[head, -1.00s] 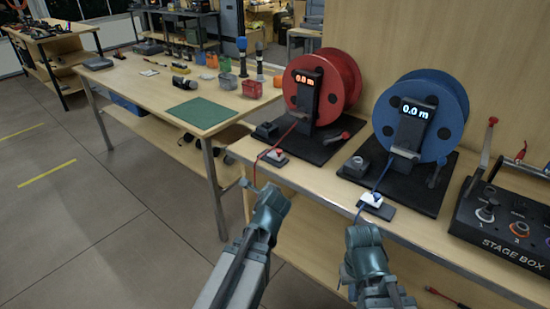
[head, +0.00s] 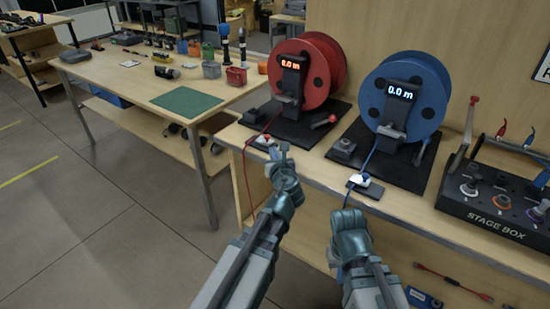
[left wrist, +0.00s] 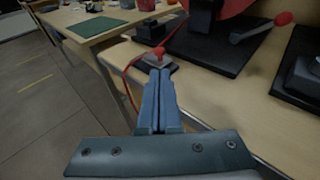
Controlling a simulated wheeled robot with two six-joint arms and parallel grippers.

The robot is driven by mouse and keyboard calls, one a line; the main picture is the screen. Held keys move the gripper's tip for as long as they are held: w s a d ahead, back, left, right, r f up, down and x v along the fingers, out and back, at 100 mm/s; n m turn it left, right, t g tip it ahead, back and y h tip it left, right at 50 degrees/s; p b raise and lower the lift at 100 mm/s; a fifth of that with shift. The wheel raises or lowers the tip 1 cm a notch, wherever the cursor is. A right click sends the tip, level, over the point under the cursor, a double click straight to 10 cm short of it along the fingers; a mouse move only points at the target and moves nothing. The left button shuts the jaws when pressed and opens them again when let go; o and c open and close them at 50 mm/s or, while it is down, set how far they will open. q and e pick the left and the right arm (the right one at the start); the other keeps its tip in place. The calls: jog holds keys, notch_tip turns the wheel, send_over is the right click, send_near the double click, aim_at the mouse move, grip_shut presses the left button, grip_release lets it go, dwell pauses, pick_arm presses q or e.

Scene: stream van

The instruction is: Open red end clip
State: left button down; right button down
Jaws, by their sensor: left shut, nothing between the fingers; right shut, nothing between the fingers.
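The red end clip (head: 265,141) sits at the front edge of the bench, before the red reel (head: 318,75). It is a small pale base with a red knob on top, and a red cable runs to it and hangs down. In the left wrist view the clip's red knob (left wrist: 159,51) stands just beyond my fingertips. My left gripper (head: 284,150) is shut and empty, close to the clip; I cannot tell whether it touches. My right gripper (head: 349,215) is shut and empty, in front of the bench below the blue cable's white clip (head: 359,179).
The blue reel (head: 405,95) stands right of the red one, and the stage box (head: 490,205) is further right. A side table with a green mat (head: 187,102) is at the left. The floor at left is clear.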

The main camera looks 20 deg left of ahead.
aim_at(267, 138)
pick_arm(q)
jog(key=b+x, duration=0.1)
jog(key=x, duration=0.6)
jog(key=shift+w+a+f, duration=0.1)
jog(key=shift+w+f, duration=0.05)
jog(key=shift+w, duration=0.25)
jog(key=shift+w+a+f, duration=0.1)
jog(key=shift+w+a, duration=0.2)
jog(key=shift+w, duration=0.25)
jog(key=shift+w+a+b, duration=0.35)
jog(key=shift+w, duration=0.1)
jog(key=c, duration=1.6)
grip_release()
jog(key=p+v, duration=0.3)
jog(key=v, duration=1.1)
